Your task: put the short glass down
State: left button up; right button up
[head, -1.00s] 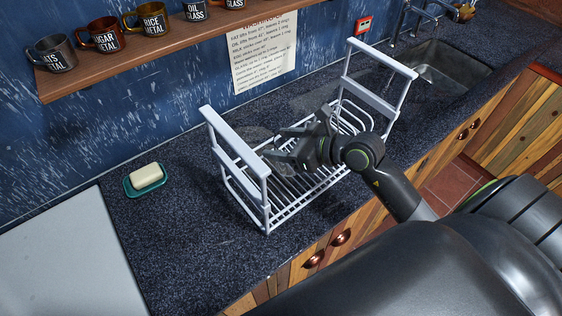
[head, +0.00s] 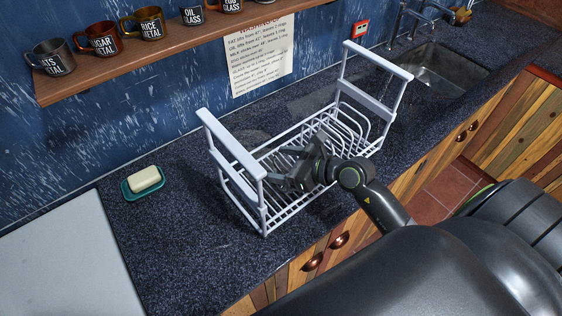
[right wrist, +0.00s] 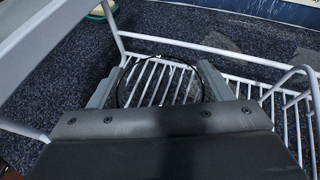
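The short glass (right wrist: 160,84) is clear, and its round rim shows between my right gripper's fingers in the right wrist view. My right gripper (head: 283,167) appears shut on it, one finger on each side. In the head view the glass can hardly be made out. The gripper is low inside the white wire dish rack (head: 233,148), over the left part of its barred floor. The bars show through the glass in the right wrist view. I cannot tell whether its base touches them. My left gripper is not in view.
The rack has tall end handles and wire dividers (head: 355,125) at its right. A soap bar on a green dish (head: 143,191) lies to the left. Labelled mugs (head: 103,39) stand on a wall shelf. A sink (head: 440,68) is at the back right.

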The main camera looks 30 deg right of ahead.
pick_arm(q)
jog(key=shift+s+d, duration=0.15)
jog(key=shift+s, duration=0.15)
pick_arm(e)
jog(key=shift+o, duration=0.6)
jog(key=shift+r, duration=0.1)
jog(key=shift+r, duration=0.2)
jog(key=shift+s+d, duration=0.25)
jog(key=shift+s, duration=0.05)
jog(key=b+v, duration=0.1)
jog(key=v, duration=0.9)
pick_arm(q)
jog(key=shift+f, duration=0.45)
pick_arm(e)
jog(key=shift+s+d+r, duration=0.25)
jog(key=shift+s+r, duration=0.05)
jog(key=shift+s, duration=0.15)
